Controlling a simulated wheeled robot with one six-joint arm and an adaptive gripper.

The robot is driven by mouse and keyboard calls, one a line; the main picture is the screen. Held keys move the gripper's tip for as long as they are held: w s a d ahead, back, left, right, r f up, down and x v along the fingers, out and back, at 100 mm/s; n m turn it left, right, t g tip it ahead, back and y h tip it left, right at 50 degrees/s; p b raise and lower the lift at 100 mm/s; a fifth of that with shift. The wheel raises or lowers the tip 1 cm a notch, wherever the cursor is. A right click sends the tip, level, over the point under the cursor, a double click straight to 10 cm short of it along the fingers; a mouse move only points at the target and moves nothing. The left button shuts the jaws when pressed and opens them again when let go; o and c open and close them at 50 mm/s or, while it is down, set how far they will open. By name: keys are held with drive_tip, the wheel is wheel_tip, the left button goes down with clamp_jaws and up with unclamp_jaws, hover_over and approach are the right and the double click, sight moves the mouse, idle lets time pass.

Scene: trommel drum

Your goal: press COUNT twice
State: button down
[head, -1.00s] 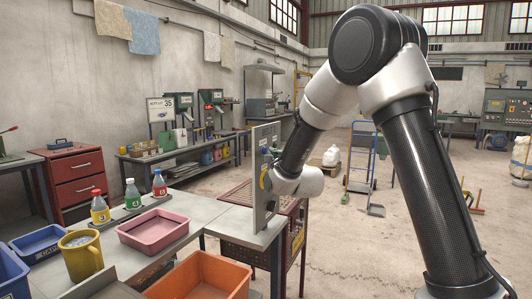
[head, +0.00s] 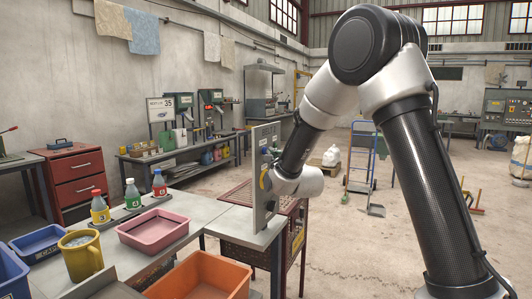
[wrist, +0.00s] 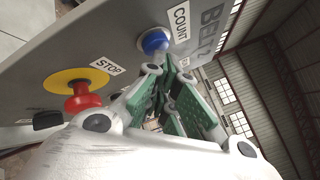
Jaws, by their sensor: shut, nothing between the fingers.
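The blue COUNT button (wrist: 155,41) is on a grey upright panel in the wrist view, beside a white COUNT label (wrist: 180,23). My gripper (wrist: 169,66) is shut and empty, with its green-padded fingers close to the blue button. I cannot tell whether the fingertips touch it. A red STOP button (wrist: 80,97) on a yellow disc stands out of the same panel, nearer my wrist. In the head view the panel (head: 257,190) shows nearly edge-on at the end of the bench. My arm's end is against its right side there, and the fingertips are hard to make out.
The grey bench (head: 190,197) holds a pink tray (head: 153,230), several capped bottles and a yellow mug (head: 81,257). An orange bin (head: 200,275) is in front. A blue hand truck (head: 362,165) stands on the open floor behind my arm.

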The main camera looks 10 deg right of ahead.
drive_tip(key=shift+s+d, duration=0.35)
drive_tip(key=shift+d, duration=0.15)
drive_tip(key=s+d, duration=0.1)
drive_tip(key=d, duration=0.1)
drive_tip(key=s+d, duration=0.2)
idle(0.4)
idle(0.5)
